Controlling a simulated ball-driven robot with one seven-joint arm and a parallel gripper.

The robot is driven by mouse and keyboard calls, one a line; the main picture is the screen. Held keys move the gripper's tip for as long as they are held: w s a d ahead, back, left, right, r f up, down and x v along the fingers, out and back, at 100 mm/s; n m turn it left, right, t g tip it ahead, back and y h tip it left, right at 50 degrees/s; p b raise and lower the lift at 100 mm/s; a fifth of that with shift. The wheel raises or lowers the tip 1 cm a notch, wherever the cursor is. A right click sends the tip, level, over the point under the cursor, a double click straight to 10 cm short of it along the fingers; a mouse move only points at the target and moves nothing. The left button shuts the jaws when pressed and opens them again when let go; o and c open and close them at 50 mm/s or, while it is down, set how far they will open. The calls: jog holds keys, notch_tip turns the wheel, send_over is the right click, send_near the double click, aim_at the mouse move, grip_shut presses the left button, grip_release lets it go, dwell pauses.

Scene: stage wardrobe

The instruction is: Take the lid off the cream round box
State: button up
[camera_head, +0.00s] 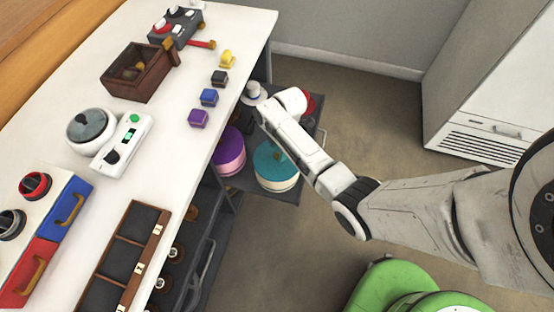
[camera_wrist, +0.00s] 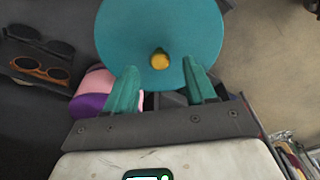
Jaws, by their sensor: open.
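The cream round box (camera_head: 283,185) stands on a low dark shelf beside the white table, with its teal lid (camera_head: 268,163) on top. My arm's forearm partly covers the lid in the head view. In the wrist view the round teal lid (camera_wrist: 140,25) fills the top middle, with a small yellow knob (camera_wrist: 160,60) at its centre. My gripper (camera_wrist: 160,70) is open and empty, its two teal fingers spread below the knob in the picture. I cannot tell how far the fingertips are from the lid. The cream wall is hidden in the wrist view.
A purple round box (camera_head: 229,152) stands close left of the cream box; its pink and purple side shows by the left finger (camera_wrist: 93,92). A red item (camera_head: 309,103) is partly hidden behind my wrist. The white table (camera_head: 180,165) edge is left; open floor lies right.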

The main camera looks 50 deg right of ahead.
aim_at(277, 158)
jog(key=shift+a+f, duration=0.1)
jog(key=shift+f, duration=1.2)
jog(key=shift+c, duration=0.4)
grip_shut()
